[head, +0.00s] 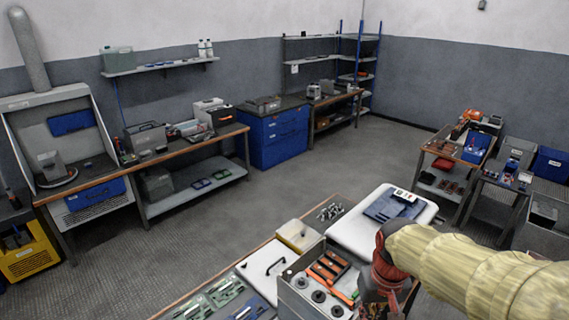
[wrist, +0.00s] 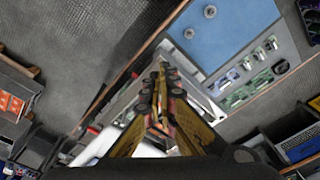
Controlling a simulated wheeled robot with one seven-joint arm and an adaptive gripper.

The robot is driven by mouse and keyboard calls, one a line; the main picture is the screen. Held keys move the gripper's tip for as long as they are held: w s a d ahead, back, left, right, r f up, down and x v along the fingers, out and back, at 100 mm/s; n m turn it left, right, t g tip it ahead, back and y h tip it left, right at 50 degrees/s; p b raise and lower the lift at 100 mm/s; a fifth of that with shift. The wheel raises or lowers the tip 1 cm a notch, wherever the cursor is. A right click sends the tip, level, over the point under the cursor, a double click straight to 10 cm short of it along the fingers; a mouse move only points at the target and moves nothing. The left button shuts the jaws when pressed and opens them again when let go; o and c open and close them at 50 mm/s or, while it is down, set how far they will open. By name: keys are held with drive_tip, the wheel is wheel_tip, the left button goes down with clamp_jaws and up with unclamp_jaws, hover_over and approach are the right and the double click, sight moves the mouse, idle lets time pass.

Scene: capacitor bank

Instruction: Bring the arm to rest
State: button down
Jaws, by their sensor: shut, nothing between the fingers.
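My arm (head: 470,268), in a yellowish ribbed sleeve, reaches in from the lower right of the head view. It bends down at a dark red wrist above the near bench. My gripper (wrist: 163,70) shows in the middle of the wrist view, its yellow and dark fingers together and empty. In the head view its fingertips are not clearly visible. The gripper points down over the bench area, and I cannot tell its exact height.
A grey box with orange-handled tools (head: 328,266) stands beside my wrist. A white case with a blue item (head: 395,205) lies just behind it. Carts with bins (head: 470,150) stand at the right. The floor in the middle (head: 300,185) is clear.

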drive_tip(key=s+f+t+b, duration=0.2)
drive_tip(key=s+t+b, duration=0.2)
drive_tip(key=s+b, duration=0.6)
drive_tip(key=shift+s+f+t+b, duration=0.3)
drive_tip(key=shift+b, duration=0.35)
